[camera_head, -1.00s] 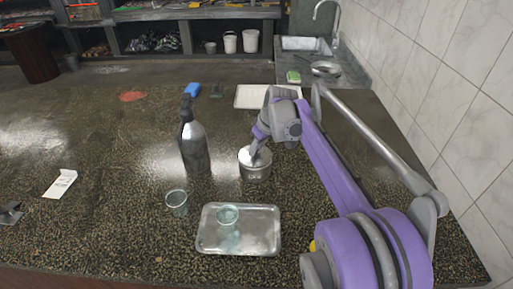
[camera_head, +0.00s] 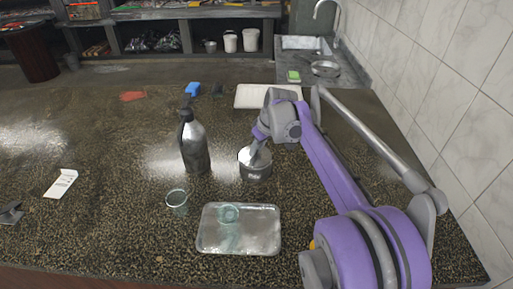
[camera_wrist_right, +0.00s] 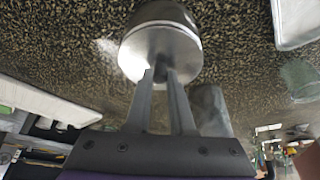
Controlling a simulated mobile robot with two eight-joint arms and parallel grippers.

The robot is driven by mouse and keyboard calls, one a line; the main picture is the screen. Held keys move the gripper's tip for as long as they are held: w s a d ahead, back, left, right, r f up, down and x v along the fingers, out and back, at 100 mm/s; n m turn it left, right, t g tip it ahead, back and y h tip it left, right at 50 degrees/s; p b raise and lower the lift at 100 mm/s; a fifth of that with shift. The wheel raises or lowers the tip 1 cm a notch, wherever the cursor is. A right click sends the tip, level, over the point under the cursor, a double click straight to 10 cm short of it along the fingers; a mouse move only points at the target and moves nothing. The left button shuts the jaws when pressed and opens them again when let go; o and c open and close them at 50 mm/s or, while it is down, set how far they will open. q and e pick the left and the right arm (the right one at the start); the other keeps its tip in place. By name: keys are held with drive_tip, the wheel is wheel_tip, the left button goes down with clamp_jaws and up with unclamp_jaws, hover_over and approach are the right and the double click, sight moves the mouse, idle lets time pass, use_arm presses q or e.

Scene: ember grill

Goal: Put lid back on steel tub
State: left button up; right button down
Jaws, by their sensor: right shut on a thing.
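The steel tub (camera_head: 256,174) stands upright on the dark speckled counter, right of the bottle. My right gripper (camera_head: 254,153) reaches down over its top from the upper right. In the right wrist view the two fingers (camera_wrist_right: 160,74) are close together, shut on the middle of the round, flat steel lid (camera_wrist_right: 149,46). The lid lies over the mouth of the tub, which also shows in that view (camera_wrist_right: 168,12). The fingers hide the grip point, and I cannot tell whether the lid is fully seated. My left gripper is not in view.
A dark bottle (camera_head: 195,150) stands close left of the tub. A steel tray (camera_head: 258,236) with a glass (camera_head: 228,213) is in front, with another glass (camera_head: 177,203) left of it. A white tray (camera_head: 262,96) lies behind. The left counter is mostly clear.

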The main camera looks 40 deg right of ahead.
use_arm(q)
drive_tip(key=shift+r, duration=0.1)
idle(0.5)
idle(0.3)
use_arm(e)
drive_tip(key=shift+c, duration=1.1)
unclamp_jaws()
drive_tip(key=shift+r+p, duration=2.25)
drive_tip(key=shift+r, duration=1.25)
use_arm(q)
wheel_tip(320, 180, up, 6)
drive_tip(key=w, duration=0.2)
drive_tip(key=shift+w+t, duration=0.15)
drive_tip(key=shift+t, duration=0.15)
use_arm(e)
drive_tip(key=shift+c, duration=0.3)
clamp_jaws()
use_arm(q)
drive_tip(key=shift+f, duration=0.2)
use_arm(e)
drive_tip(key=shift+f, duration=0.2)
